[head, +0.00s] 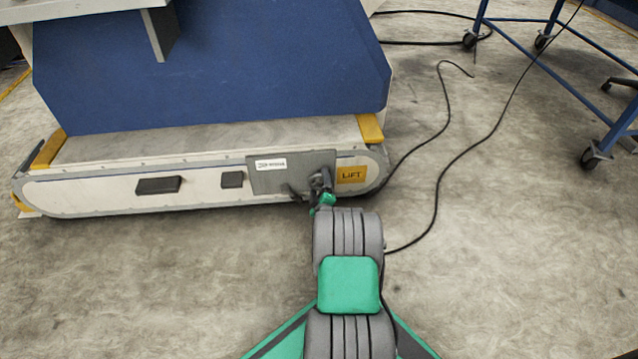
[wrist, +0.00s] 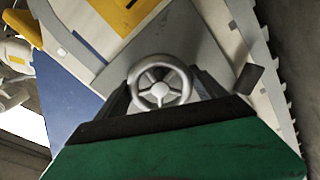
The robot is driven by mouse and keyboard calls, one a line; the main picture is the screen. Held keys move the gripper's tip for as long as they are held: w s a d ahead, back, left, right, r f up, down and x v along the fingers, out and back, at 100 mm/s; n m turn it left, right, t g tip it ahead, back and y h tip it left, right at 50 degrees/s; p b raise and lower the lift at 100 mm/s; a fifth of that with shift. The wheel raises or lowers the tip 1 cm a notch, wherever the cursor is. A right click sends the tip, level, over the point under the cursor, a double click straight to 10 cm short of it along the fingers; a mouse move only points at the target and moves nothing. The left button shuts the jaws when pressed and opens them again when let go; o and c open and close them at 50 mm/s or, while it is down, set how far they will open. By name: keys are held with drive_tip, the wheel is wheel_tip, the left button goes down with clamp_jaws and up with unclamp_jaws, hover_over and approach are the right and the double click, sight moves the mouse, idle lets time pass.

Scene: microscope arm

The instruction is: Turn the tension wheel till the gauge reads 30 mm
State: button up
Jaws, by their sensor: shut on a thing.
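The tension wheel (wrist: 160,92) is a small pale grey spoked handwheel with a round hub, seen face-on in the wrist view. My gripper (wrist: 162,82) has its dark fingers on both sides of the wheel and is shut on it. In the head view my gripper (head: 320,184) is at the right part of a grey panel (head: 268,180) on the low front of the machine, and it hides the wheel there. I cannot make out a gauge or its reading in either view.
Dark blocks (head: 158,185) sit on the machine's base to the left. A black cable (head: 462,155) lies on the floor to the right. A blue wheeled frame (head: 545,60) stands at the upper right.

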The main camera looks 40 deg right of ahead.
drive_tip(key=shift+s+f, duration=0.1)
drive_tip(key=shift+f, duration=0.1)
drive_tip(key=o, duration=1.1)
drive_tip(key=shift+o, duration=1.2)
drive_tip(key=shift+r, duration=0.15)
